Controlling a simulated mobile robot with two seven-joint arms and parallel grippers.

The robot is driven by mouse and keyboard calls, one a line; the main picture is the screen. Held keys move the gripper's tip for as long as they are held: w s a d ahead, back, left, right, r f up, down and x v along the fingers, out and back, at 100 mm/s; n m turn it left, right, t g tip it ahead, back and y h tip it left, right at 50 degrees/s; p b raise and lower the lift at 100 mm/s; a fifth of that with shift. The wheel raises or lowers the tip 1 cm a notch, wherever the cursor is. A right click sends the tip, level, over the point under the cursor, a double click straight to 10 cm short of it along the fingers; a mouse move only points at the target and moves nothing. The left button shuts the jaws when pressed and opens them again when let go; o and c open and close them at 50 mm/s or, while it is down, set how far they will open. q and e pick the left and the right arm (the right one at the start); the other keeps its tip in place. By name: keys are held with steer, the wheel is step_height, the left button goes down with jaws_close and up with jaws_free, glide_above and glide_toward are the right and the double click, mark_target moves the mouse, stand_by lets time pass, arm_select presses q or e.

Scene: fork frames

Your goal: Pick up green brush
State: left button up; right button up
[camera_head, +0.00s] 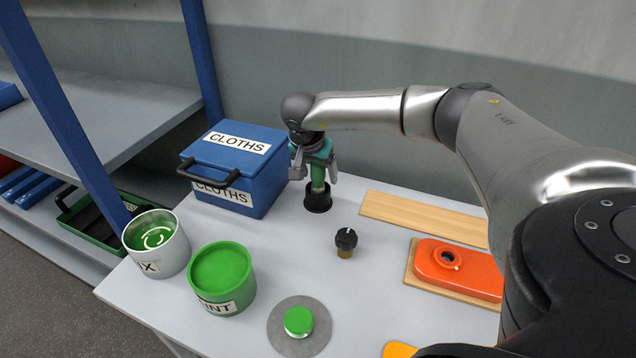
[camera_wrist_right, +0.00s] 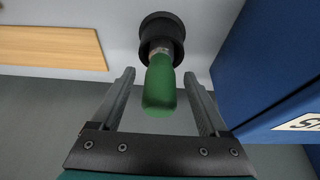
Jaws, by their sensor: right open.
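The green brush (camera_head: 318,184) stands handle-up in a small black cup (camera_head: 317,203) at the back of the table, beside the blue box. In the right wrist view its green handle (camera_wrist_right: 160,88) and metal collar show, with its lower end hidden in the black cup (camera_wrist_right: 162,30). My right gripper (camera_head: 315,174) is open above the cup, its fingers on either side of the handle. In the wrist view the two fingers of the right gripper (camera_wrist_right: 159,78) flank the handle with gaps on both sides. My left gripper is out of view.
A blue box labelled CLOTHS (camera_head: 262,190) stands close left of the cup. A wooden plank (camera_head: 425,217) and an orange object (camera_head: 465,272) lie right. A metal pot (camera_head: 172,255), green tin (camera_head: 222,285), grey disc (camera_head: 280,335) and black knob (camera_head: 346,240) stand nearer.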

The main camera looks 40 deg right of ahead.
steer(key=shift+c, duration=0.4)
jaws_close()
steer(key=shift+r, duration=0.2)
step_height(320, 180, up, 20)
steer(key=p, duration=0.2)
stand_by(0.4)
